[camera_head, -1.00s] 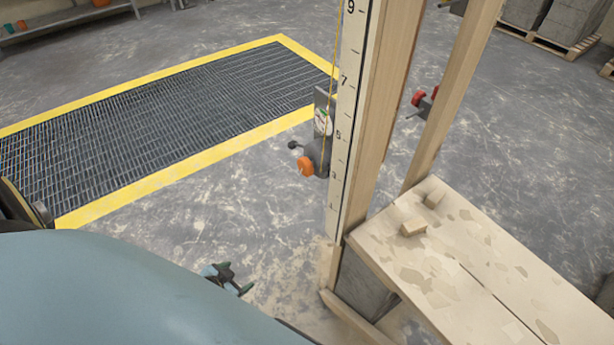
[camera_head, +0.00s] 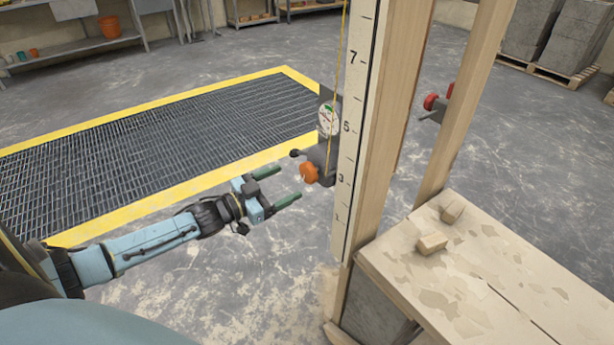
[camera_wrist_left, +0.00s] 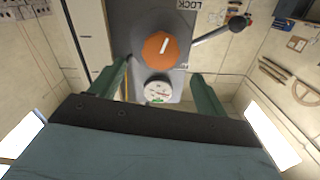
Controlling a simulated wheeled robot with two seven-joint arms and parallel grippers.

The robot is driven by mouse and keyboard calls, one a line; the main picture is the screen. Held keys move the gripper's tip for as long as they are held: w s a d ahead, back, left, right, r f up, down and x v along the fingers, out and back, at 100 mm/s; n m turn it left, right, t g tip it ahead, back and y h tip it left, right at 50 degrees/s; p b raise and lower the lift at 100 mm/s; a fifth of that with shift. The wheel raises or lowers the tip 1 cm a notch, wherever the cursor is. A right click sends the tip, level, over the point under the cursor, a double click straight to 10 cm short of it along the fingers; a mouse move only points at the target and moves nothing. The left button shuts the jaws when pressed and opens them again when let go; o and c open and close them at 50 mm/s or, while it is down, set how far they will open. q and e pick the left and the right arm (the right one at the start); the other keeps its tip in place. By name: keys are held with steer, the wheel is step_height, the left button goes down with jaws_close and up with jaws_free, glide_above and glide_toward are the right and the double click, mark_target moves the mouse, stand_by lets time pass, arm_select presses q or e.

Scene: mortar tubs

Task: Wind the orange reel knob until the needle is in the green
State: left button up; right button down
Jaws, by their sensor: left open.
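The orange reel knob (camera_head: 309,173) sits on a grey reel body fixed to the post with the number scale. It also shows face-on with a white mark in the left wrist view (camera_wrist_left: 160,47). The round white gauge (camera_head: 328,117) is above the knob, and shows in the left wrist view (camera_wrist_left: 158,91) with a small green patch at its rim. A reddish needle seems to show there, but its exact reading is too small to tell. My left gripper (camera_head: 290,184) is open and empty, just left of the knob, its fingers pointing at it. My right gripper is out of view.
A lever with a black ball end (camera_wrist_left: 237,23) sticks out beside the knob, near a LOCK label. The wooden post and scale board (camera_head: 358,130) stand right of the reel. A plank platform (camera_head: 470,275) with two small blocks is at lower right.

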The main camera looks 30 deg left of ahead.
mark_target(305, 174)
arm_select(q)
steer(key=b+x, duration=0.1)
steer(key=x, duration=0.5)
steer(key=shift+w+b, duration=0.3)
steer(key=shift+w, duration=0.05)
steer(key=shift+w+d, duration=0.3)
steer(key=shift+w, duration=0.25)
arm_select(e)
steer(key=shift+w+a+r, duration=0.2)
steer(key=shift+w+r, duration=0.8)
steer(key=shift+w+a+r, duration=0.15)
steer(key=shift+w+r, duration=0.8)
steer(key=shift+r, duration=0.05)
arm_select(q)
steer(key=shift+c, duration=0.3)
steer(key=c, duration=0.9)
